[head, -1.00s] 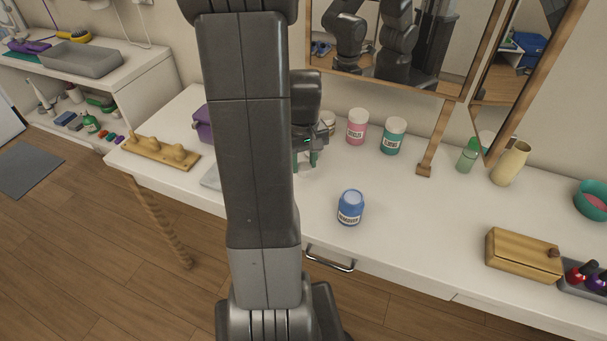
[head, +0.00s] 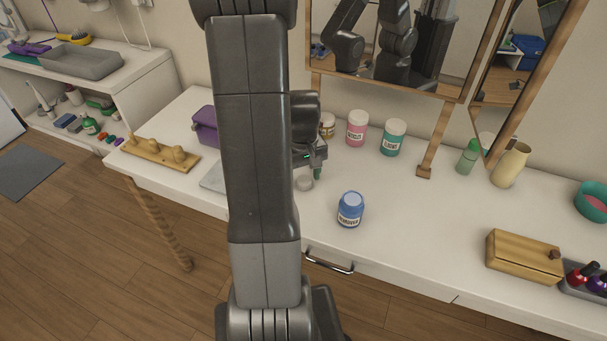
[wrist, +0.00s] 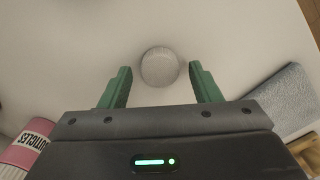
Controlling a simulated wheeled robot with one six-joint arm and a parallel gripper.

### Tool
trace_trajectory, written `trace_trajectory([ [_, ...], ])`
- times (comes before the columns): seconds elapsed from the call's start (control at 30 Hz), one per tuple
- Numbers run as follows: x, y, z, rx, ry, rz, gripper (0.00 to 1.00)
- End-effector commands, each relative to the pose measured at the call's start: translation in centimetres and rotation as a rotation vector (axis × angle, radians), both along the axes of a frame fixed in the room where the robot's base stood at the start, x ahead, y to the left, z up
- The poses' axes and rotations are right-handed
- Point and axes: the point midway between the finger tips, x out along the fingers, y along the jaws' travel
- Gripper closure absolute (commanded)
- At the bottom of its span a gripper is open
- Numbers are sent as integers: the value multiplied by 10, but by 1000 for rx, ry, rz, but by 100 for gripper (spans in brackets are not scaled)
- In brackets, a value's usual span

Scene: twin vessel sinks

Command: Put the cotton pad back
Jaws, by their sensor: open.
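A small pale round thing (head: 304,184), which looks like the cotton pad, rests on the white tabletop. In the wrist view it is a greyish-white disc (wrist: 159,66) just ahead of my fingertips and centred between them. My gripper (wrist: 160,80) is open and empty, with its two green fingers apart on either side. In the head view my gripper (head: 312,174) is just above and beside the disc, partly hidden by my arm. I cannot tell which container the pad belongs to.
A blue jar (head: 350,209) stands to the right. A pink jar (head: 357,128), a teal jar (head: 392,138) and a small brown jar (head: 327,125) stand behind. A pale grey flat thing (head: 212,178) and a purple box (head: 205,125) are left. The table's centre right is clear.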

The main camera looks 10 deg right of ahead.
Motion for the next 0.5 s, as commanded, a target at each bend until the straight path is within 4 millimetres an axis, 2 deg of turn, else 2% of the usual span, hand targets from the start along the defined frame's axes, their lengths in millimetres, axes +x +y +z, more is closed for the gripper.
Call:
trace_trajectory([
  [0.17, 1, 0, 16, -1, -4, 0, 43],
  [0.5, 1, 0, 87, -1, -6, 0, 43],
])
